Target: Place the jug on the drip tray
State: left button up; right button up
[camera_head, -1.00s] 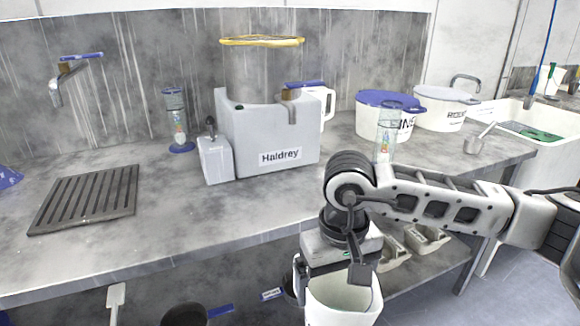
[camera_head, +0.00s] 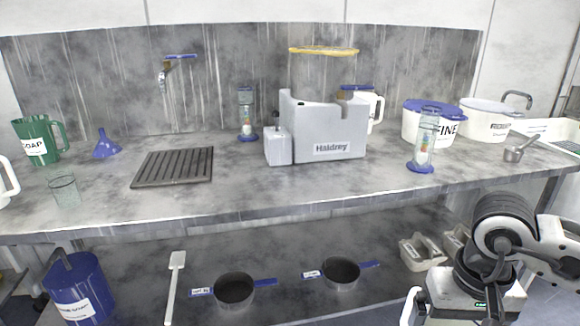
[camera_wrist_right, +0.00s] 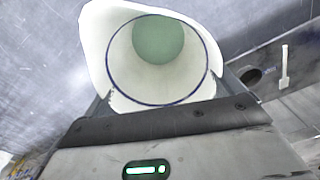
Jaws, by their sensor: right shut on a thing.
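The jug (camera_wrist_right: 98,45) is white and open-topped, with a dark blue ring inside and a round pale green area at the bottom. My right gripper (camera_wrist_right: 160,98) is shut on it, with a finger at either side in the right wrist view. In the head view my right arm is at the lower right, and the jug is mostly or wholly below the picture edge. The drip tray (camera_head: 172,168) is a dark, slatted rectangle flat on the left part of the counter, below a wall tap. It is bare. My left gripper is not in view.
A green jug (camera_head: 40,142), blue funnel (camera_head: 105,146) and clear beaker (camera_head: 65,191) stand left of the tray. The grey Haldrey machine (camera_head: 325,140) and a clear cylinder (camera_head: 425,142) stand to the right. Pans (camera_head: 235,289) sit on the lower shelf. Counter front is mostly clear.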

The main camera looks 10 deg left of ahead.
aim_at(169, 167)
jog(key=z, duration=0.05)
jog(key=k, duration=0.05)
jog(key=u, duration=1.05)
